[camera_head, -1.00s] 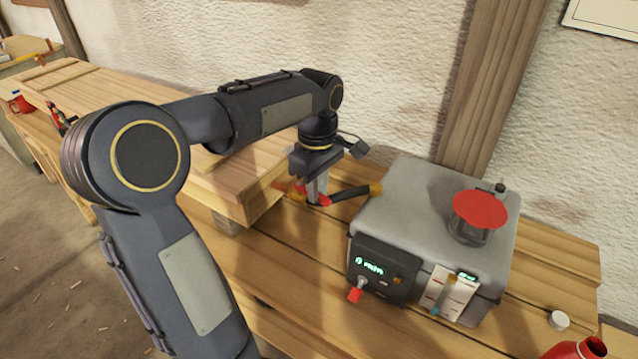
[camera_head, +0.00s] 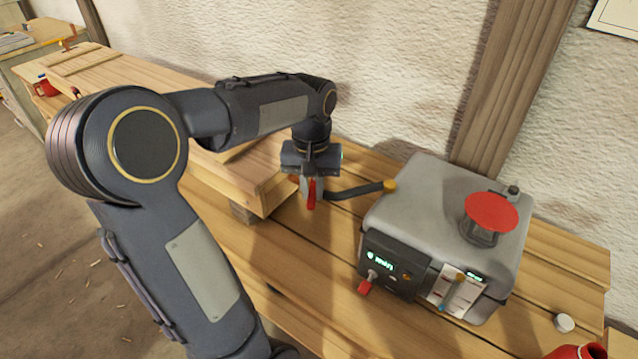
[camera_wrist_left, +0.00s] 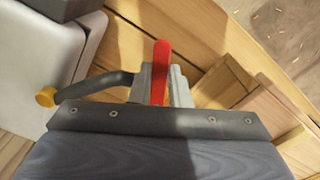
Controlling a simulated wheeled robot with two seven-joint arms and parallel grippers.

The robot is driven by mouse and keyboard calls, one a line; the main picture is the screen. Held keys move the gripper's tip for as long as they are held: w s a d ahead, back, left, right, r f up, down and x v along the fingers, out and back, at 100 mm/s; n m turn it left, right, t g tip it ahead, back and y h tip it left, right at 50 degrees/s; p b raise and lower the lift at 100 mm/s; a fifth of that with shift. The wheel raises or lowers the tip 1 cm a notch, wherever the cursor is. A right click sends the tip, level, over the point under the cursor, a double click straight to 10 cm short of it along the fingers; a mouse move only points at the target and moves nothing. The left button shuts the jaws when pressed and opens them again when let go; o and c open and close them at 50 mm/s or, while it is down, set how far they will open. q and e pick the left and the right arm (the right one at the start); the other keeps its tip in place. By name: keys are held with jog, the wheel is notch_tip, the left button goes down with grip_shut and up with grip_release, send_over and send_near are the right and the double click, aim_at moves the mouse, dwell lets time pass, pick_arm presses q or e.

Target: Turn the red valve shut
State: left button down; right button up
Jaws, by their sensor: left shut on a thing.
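The red valve's lever (camera_head: 312,194) shows beside the grey machine, at the end of a dark pipe (camera_head: 355,190). My left gripper (camera_head: 313,184) points down over the valve and is shut on the red lever. In the left wrist view the red lever (camera_wrist_left: 161,70) stands upright in the picture between the grey fingers (camera_wrist_left: 160,86), roughly crosswise to the pipe (camera_wrist_left: 95,84). The valve body is mostly hidden by my gripper. My right gripper is not in view.
The grey machine (camera_head: 420,195) stands right of the valve, with a red disc-topped knob (camera_head: 491,212) and a small red-tipped switch (camera_head: 365,286). Stacked wooden boards (camera_head: 215,170) lie close on the left. A red container (camera_head: 578,350) is at the lower right.

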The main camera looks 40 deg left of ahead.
pick_arm(q)
jog(key=shift+s+a+m+p, duration=0.2)
jog(key=shift+a+m, duration=0.2)
jog(key=shift+m, duration=0.6)
jog(key=shift+s+a+m+p, duration=0.1)
jog(key=shift+a+m+p, duration=0.25)
jog(key=shift+m, duration=0.65)
jog(key=shift+s+a+m+p, duration=0.1)
jog(key=shift+a+m, duration=0.4)
jog(key=shift+m, duration=0.5)
jog(key=c, duration=1.4)
grip_release()
jog(key=shift+o, duration=0.2)
notch_tip(320, 180, up, 8)
jog(key=shift+f, duration=0.1)
